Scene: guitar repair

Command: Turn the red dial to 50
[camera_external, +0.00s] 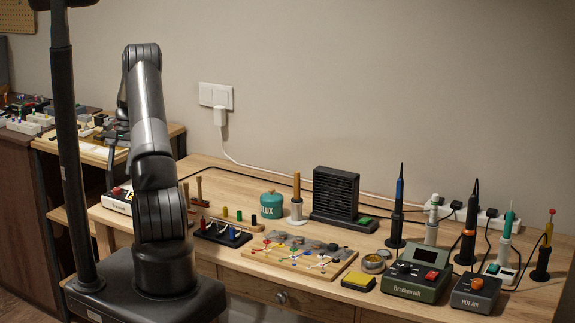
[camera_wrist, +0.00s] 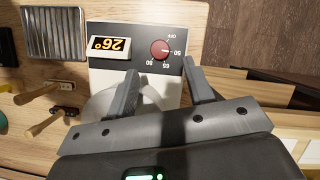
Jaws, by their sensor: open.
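The red dial (camera_wrist: 160,49) sits on the dark panel of a white device (camera_wrist: 101,70), with the marks OFF, 50, 65 and 80 around its right side. A pale line on the dial seems to point right, toward 50, but it is small. The display (camera_wrist: 109,46) appears upside down and reads about 26°. My gripper (camera_wrist: 160,66) is open and empty, its fingertips apart on either side below the dial in the wrist view. Contact with the dial is not visible. In the external view the device (camera_external: 118,203) is at the table's left end, partly behind my arm.
A ribbed metal plate (camera_wrist: 54,34) lies beside the device. Wooden-handled tools (camera_wrist: 40,110) lie on the table near it. Further right stand a teal FLUX pot (camera_external: 271,205), a dark fan unit (camera_external: 336,195) and a green soldering station (camera_external: 417,273). Bare tabletop shows behind the tools.

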